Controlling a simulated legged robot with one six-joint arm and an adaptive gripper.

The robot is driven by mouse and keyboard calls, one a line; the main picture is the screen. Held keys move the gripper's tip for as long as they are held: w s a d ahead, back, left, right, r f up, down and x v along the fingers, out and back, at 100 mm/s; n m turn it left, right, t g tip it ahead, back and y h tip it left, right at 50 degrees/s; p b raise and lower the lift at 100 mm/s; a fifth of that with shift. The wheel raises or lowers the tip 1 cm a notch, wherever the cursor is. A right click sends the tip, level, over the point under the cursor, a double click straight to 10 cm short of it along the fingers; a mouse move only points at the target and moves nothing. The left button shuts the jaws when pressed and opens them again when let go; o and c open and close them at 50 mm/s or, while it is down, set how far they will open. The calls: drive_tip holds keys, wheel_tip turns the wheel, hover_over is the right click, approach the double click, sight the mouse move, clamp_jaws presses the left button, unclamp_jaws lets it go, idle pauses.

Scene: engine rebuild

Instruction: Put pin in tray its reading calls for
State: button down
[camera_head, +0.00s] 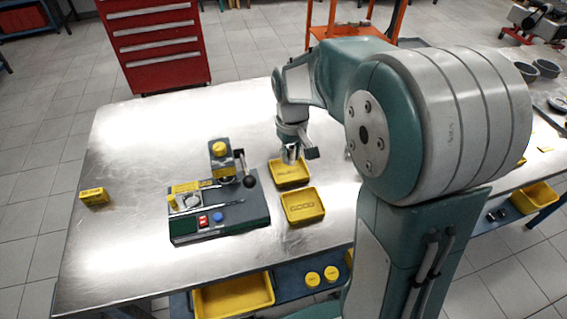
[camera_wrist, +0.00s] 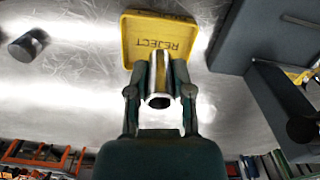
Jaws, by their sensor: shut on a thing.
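My gripper (camera_head: 291,155) is over the yellow REJECT tray (camera_head: 277,181). In the wrist view my gripper (camera_wrist: 160,88) is shut on a shiny hollow metal pin (camera_wrist: 159,72), one finger at each side. The pin's open end faces the camera, and its far end overlaps the near edge of the REJECT tray (camera_wrist: 150,22) in the picture. I cannot tell whether it touches the tray. The yellow GOOD tray (camera_head: 303,206) stands just in front of the REJECT tray, with no pin visible inside. The green gauge station (camera_head: 219,213) is left of the trays; no reading is legible.
A small yellow box (camera_head: 93,197) lies at the table's left. A dark grey cylinder (camera_wrist: 22,47) lies on the metal table, left of the tray in the wrist view. Yellow bins (camera_head: 232,296) sit below the front edge. The table behind the gauge is clear.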

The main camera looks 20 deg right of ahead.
sight(289, 172)
drive_tip(key=shift+w+f, duration=0.4)
drive_tip(key=shift+f, duration=0.2)
drive_tip(key=shift+w+d+f, duration=0.3)
drive_tip(key=shift+d+f, duration=0.15)
drive_tip(key=f, duration=0.3)
drive_tip(key=shift+w+a+f, duration=0.15)
drive_tip(key=shift+w+a, duration=0.05)
drive_tip(key=shift+a+f, duration=0.1)
drive_tip(key=shift+a, duration=0.4)
drive_tip(key=shift+d+f, duration=0.1)
drive_tip(key=shift+d, duration=0.05)
drive_tip(key=c, duration=0.5)
unclamp_jaws()
drive_tip(key=shift+d, duration=0.15)
drive_tip(key=shift+c, duration=0.2)
drive_tip(key=shift+o, duration=0.2)
drive_tip(key=shift+d, duration=0.2)
